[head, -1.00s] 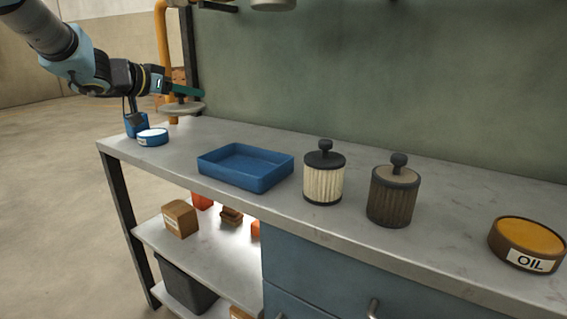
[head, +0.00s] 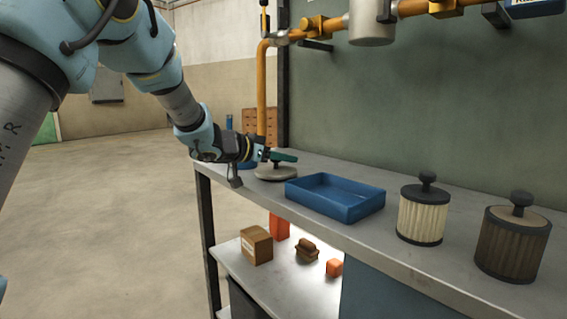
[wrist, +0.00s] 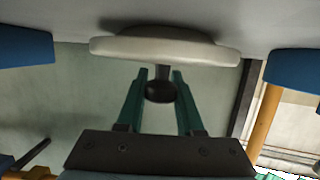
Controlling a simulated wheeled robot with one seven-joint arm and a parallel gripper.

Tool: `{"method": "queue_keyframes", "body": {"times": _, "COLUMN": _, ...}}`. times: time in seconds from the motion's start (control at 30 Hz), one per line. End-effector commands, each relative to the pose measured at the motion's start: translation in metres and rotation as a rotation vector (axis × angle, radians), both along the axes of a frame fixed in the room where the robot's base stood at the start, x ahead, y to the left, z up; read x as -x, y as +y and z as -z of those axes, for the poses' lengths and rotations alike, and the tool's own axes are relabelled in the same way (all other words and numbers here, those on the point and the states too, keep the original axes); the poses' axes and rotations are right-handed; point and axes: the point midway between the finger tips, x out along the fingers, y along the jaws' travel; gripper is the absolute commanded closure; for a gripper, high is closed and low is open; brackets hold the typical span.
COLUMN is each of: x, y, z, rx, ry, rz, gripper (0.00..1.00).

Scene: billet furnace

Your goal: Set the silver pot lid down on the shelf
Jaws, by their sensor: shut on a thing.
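The silver pot lid (head: 276,174) is a pale flat disc with a dark knob. In the head view it is level at the bench's left end, just left of the blue tray. My gripper (head: 279,157) has green fingers and is shut on the lid's knob. In the wrist view my gripper (wrist: 160,78) has its fingers on either side of the dark knob, with the lid's disc (wrist: 165,46) beyond, close to the grey surface. I cannot tell whether the lid touches the bench top (head: 400,255). A lower shelf (head: 275,283) shows beneath the bench.
The blue tray (head: 335,199) stands right of the lid, then a cream filter (head: 422,215) and a brown filter (head: 512,245). A blue tin (head: 247,165) is partly hidden behind my gripper. The lower shelf holds a box (head: 257,246) and small orange things. Orange pipe (head: 262,90) rises behind.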

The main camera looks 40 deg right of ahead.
Motion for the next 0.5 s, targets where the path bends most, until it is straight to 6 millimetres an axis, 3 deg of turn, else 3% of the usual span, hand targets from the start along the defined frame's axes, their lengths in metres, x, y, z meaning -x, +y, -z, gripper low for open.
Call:
{"method": "queue_keyframes", "body": {"times": 0.07, "x": -0.0001, "y": 0.0005, "z": 0.0016, "rx": -0.004, "ry": 0.002, "rz": -0.001, "gripper": 1.0}}
{"method": "queue_keyframes", "body": {"times": 0.1, "x": -0.0001, "y": 0.0007, "z": 0.0027, "rx": -0.006, "ry": 0.003, "rz": -0.001, "gripper": 0.62}}
{"method": "queue_keyframes", "body": {"times": 0.33, "x": -0.0002, "y": 0.0006, "z": 0.0019, "rx": -0.005, "ry": 0.002, "rz": -0.001, "gripper": 0.36}}
{"method": "queue_keyframes", "body": {"times": 0.5, "x": -0.0001, "y": 0.0005, "z": 0.0014, "rx": -0.004, "ry": 0.002, "rz": -0.001, "gripper": 0.34}}
